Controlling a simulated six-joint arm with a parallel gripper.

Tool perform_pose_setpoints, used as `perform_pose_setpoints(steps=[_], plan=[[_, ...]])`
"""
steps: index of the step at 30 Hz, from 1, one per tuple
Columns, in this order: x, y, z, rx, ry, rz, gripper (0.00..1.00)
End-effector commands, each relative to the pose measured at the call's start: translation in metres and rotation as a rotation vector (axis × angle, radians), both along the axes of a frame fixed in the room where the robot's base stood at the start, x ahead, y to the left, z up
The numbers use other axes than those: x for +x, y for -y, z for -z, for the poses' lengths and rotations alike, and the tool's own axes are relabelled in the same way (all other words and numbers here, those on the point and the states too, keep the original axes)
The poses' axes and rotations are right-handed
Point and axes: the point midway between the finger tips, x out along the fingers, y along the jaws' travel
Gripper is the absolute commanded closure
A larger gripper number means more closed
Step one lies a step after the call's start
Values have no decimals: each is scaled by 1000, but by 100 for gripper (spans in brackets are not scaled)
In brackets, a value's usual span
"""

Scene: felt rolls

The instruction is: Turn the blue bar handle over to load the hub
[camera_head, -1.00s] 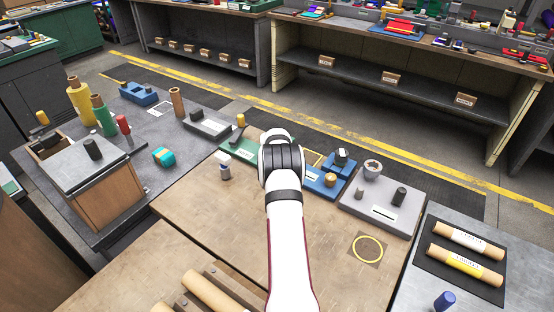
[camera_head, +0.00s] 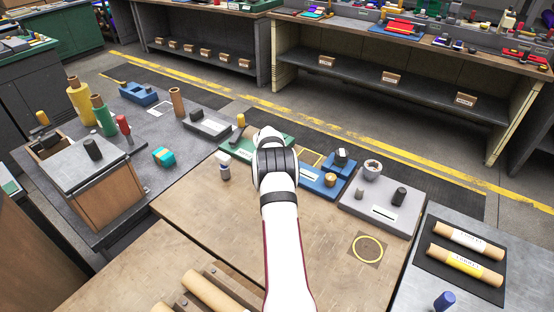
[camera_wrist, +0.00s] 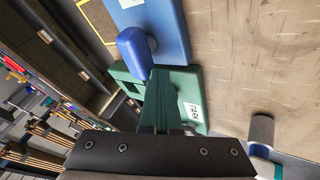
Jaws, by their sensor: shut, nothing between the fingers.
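A rounded dark blue bar handle (camera_wrist: 133,42) shows in the wrist view, next to the flat blue base (camera_wrist: 168,18) and the labelled green base (camera_wrist: 188,85). My gripper (camera_wrist: 162,98) is shut and empty, pointing over the green base, below the blue handle in that view. I cannot tell whether its tip touches anything. In the head view my wrist hides the fingers and the ground between the green base (camera_head: 232,151) and the blue base (camera_head: 318,185), so I cannot pick out the blue bar handle there with certainty.
A small bottle-like piece (camera_head: 224,168) stands left of my wrist. A grey base (camera_head: 375,218) with pegs stands to the right. A yellow ring (camera_head: 368,249) lies on the wooden table (camera_head: 215,222), whose middle is mostly clear.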

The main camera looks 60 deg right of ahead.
Motion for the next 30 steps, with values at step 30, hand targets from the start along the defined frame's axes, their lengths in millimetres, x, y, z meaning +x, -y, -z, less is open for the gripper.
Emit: perform_pose_setpoints(steps=[30], plan=[[17,26,0,0,1,163,100]])
